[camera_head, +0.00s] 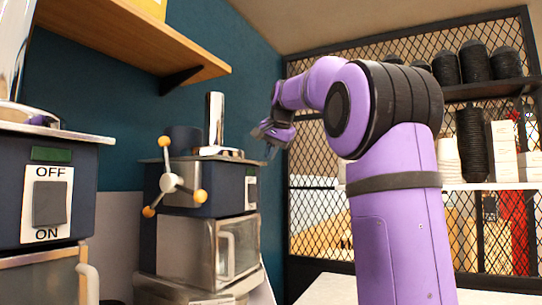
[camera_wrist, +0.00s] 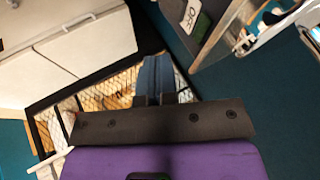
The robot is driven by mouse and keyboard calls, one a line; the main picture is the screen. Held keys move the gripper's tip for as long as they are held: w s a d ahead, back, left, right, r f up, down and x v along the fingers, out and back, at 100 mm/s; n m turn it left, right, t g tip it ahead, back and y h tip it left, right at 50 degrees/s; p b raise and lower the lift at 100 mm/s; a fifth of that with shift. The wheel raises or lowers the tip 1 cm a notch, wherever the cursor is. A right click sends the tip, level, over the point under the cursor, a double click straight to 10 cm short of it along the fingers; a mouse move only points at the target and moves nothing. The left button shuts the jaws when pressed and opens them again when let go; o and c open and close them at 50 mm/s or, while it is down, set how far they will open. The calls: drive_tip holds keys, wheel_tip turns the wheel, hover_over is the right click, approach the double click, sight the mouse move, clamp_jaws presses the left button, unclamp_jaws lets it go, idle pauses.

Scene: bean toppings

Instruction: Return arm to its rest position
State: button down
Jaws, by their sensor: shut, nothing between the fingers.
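My purple arm stands up on the right of the head view and bends over to the left. My gripper (camera_head: 271,150) hangs small at the arm's far end, in front of the dark blue wall and just right of the machine with the knob. In the wrist view my gripper (camera_wrist: 157,80) shows its two fingers side by side, shut with nothing between them. The gripper is in the air and touches nothing that I can see.
A machine (camera_head: 205,185) with an orange-tipped knob stands left of my gripper. A nearer machine with an OFF/ON switch (camera_head: 48,204) is at far left. A wooden shelf (camera_head: 130,35) hangs above.

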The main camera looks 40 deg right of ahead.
idle(0.3)
drive_tip(key=s+a+f+n+y, duration=0.2)
drive_tip(key=s+a+f+n, duration=0.5)
drive_tip(key=s+a+f, duration=0.95)
drive_tip(key=s+a+f+n+g, duration=0.1)
drive_tip(key=s+a+f+n, duration=0.1)
drive_tip(key=s+a+f, duration=0.2)
drive_tip(key=s+a+f+n, duration=0.3)
drive_tip(key=s+a+f, duration=0.2)
drive_tip(key=f, duration=0.5)
drive_tip(key=shift+s+a+f+n+g, duration=0.3)
drive_tip(key=shift+s+f+g, duration=0.1)
drive_tip(key=shift+s, duration=0.85)
